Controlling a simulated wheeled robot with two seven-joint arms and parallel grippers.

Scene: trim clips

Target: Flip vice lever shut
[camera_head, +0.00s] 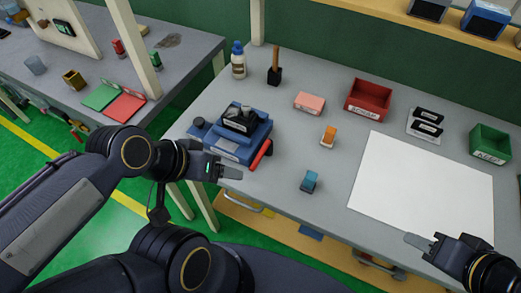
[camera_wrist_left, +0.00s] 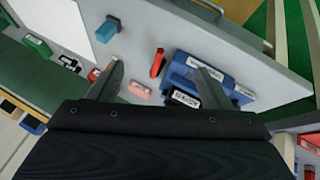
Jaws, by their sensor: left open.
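A blue vice (camera_head: 230,144) stands near the left front edge of the bench, with a black labelled piece (camera_head: 241,118) on top. Its red lever (camera_head: 261,154) sticks out at the right side, slanting up from the bench. My left gripper (camera_head: 232,172) is open, just in front of the vice and lever and apart from them in the head view. In the left wrist view the red lever (camera_wrist_left: 157,63) shows between the open fingers, and the right finger overlaps the blue vice (camera_wrist_left: 181,62). My right gripper (camera_head: 421,246) is empty, by the white sheet's front edge; its finger gap is unclear.
A blue clip (camera_head: 309,182) and an orange clip (camera_head: 328,136) stand right of the vice. A pink box (camera_head: 309,101), red bin (camera_head: 368,98), green bin (camera_head: 490,143), bottle (camera_head: 238,60) and wooden-handled tool (camera_head: 275,67) stand farther back. A white sheet (camera_head: 422,187) covers the right.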

